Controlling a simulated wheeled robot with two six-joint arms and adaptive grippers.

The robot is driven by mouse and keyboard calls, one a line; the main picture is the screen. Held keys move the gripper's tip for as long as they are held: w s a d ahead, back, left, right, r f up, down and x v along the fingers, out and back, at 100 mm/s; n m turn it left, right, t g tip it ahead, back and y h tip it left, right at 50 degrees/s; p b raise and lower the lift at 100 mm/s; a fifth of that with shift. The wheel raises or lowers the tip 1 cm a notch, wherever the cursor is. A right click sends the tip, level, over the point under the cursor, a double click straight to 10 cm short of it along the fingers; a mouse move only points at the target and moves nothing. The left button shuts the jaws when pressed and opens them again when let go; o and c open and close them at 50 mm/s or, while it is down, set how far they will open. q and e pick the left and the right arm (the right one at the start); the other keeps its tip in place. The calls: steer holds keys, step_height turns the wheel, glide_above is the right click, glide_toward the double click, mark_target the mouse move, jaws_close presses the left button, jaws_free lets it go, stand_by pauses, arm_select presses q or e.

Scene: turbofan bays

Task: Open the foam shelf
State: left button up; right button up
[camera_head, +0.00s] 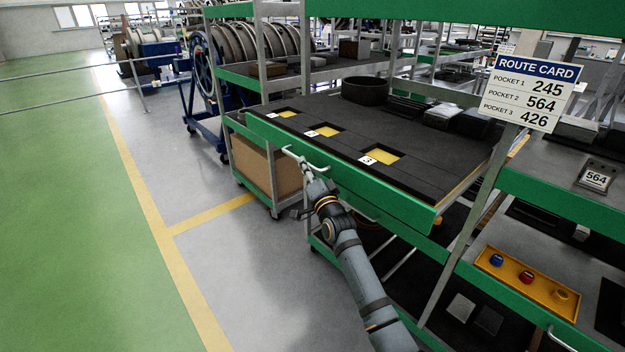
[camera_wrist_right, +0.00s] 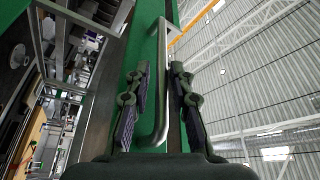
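The foam shelf is a dark foam-topped shelf (camera_head: 433,170) with a green front edge and three numbered pockets with yellow floors. Its front stands out ahead of the rack's posts. A pale metal bar handle (camera_head: 320,168) is on the green front. My right gripper (camera_head: 302,166) is at this handle. In the right wrist view, the handle (camera_wrist_right: 161,85) lies between the two fingers of my right gripper (camera_wrist_right: 159,72), with gaps visible on both sides. The fingers are open around it, not clamped. My left gripper is not in view.
A route card (camera_head: 533,92) reads 245, 564, 426 for pockets 1 to 3. A yellow tray (camera_head: 527,283) with small coloured parts and a 564 tag (camera_head: 596,179) are at right. A brown box (camera_head: 262,168) stands left of the handle. The grey floor (camera_head: 225,270) at front left is clear.

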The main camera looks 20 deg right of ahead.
steer(key=v, duration=0.9)
steer(key=shift+s, duration=0.2)
steer(key=s+d+f+n+g, duration=0.1)
steer(key=s+f+n+g, duration=0.15)
steer(key=f, duration=1.35)
steer(key=s+d+f+n+g, duration=0.1)
steer(key=s+f+g, duration=0.25)
steer(key=f, duration=1.15)
steer(key=s+d+f+n+g+h, duration=0.1)
steer(key=s+f+g, duration=0.1)
steer(key=s+f, duration=0.3)
steer(key=s+f+n+g, duration=0.1)
steer(key=s+f+g, duration=0.15)
steer(key=f, duration=0.55)
steer(key=s+f+n+g, duration=0.2)
steer(key=s+f, duration=0.5)
steer(key=s, duration=0.2)
steer(key=s+f+n+g, duration=0.1)
steer(key=s+f+g, duration=0.1)
steer(key=s+f, duration=0.6)
steer(key=s+f+n+g, duration=0.1)
steer(key=s+f+g, duration=0.1)
steer(key=s, duration=0.9)
steer(key=s+f+n+g, duration=0.2)
steer(key=s+f, duration=0.1)
steer(key=s, duration=0.8)
steer(key=shift+s+d+f+g+p, duration=0.25)
steer(key=shift+s+d+g+p, duration=0.1)
steer(key=shift+s+p, duration=0.05)
